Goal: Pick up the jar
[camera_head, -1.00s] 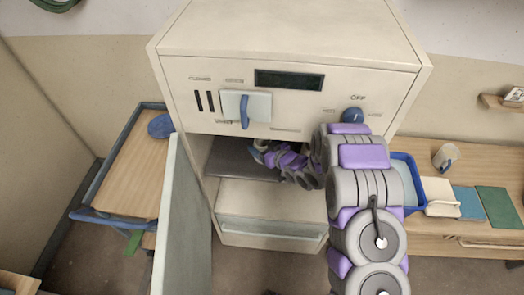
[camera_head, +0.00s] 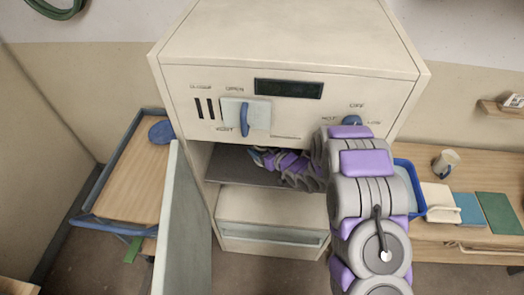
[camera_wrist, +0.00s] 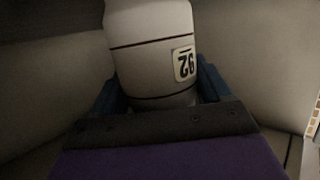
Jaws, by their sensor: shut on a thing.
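The jar (camera_wrist: 150,50) fills the middle of the wrist view. It is pale with dark bands and a label (camera_wrist: 184,65) that reads 92, upside down in the picture. My gripper (camera_wrist: 155,95) has its blue fingers on both sides of the jar and is shut on it. In the head view my gripper (camera_head: 258,157) is inside the open chamber of the cream cabinet, above the dark shelf (camera_head: 236,168). The jar is hidden there by the cabinet front and my arm. I cannot tell whether the jar touches the shelf.
The cream cabinet (camera_head: 290,35) has an open door (camera_head: 184,225) on its left side. A wooden cart (camera_head: 135,185) stands at the left. At the right, a wooden table (camera_head: 480,230) holds a blue bin (camera_head: 417,208), a cup (camera_head: 446,162) and flat tiles (camera_head: 497,210).

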